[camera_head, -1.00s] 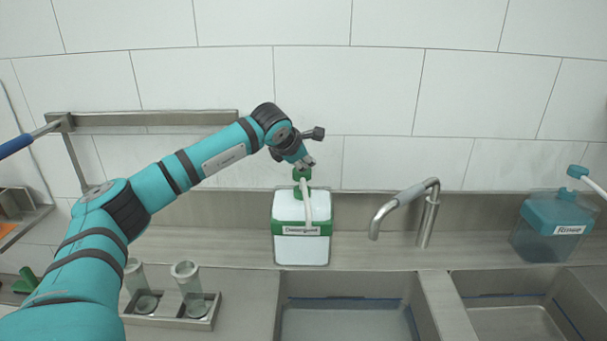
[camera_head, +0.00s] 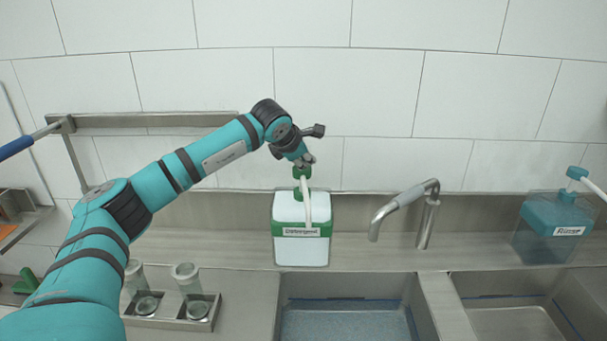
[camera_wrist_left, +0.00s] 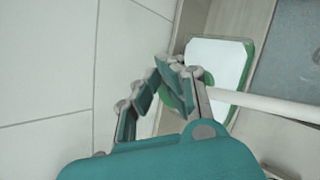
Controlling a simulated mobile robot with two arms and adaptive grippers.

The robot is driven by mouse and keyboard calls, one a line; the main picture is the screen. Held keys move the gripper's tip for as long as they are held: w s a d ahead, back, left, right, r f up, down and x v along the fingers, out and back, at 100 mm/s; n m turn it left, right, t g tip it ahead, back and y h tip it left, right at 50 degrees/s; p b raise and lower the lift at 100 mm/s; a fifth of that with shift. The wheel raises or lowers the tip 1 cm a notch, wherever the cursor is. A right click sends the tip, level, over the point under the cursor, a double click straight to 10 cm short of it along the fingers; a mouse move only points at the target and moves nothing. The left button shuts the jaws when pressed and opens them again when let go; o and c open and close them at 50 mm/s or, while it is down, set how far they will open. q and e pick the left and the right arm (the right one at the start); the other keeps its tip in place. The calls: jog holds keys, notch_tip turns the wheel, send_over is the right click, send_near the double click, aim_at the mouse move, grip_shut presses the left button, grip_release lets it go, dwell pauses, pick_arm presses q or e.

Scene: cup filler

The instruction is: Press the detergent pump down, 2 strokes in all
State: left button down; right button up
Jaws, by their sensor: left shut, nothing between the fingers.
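The detergent bottle (camera_head: 301,252) is a white and green container labelled Detergent, upright on the steel counter behind the left sink. Its green pump head (camera_head: 301,172) has a white spout pointing toward the front. My left gripper (camera_head: 305,161) is shut and empty, its fingertips right at the top of the pump head, seemingly touching it. In the left wrist view the closed fingers (camera_wrist_left: 178,72) cover much of the green pump, and the white bottle top (camera_wrist_left: 218,62) shows behind them. My right gripper is not in view.
A curved faucet (camera_head: 428,215) stands right of the detergent. A blue Rinse bottle (camera_head: 555,225) with its own pump is at the far right. Glass cups (camera_head: 187,280) stand in a steel tray at the lower left. The left sink (camera_head: 345,318) lies in front.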

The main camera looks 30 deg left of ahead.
pick_arm(q)
jog(key=shift+r+p, duration=1.65)
jog(key=shift+r, duration=1.35)
jog(key=shift+a, duration=0.1)
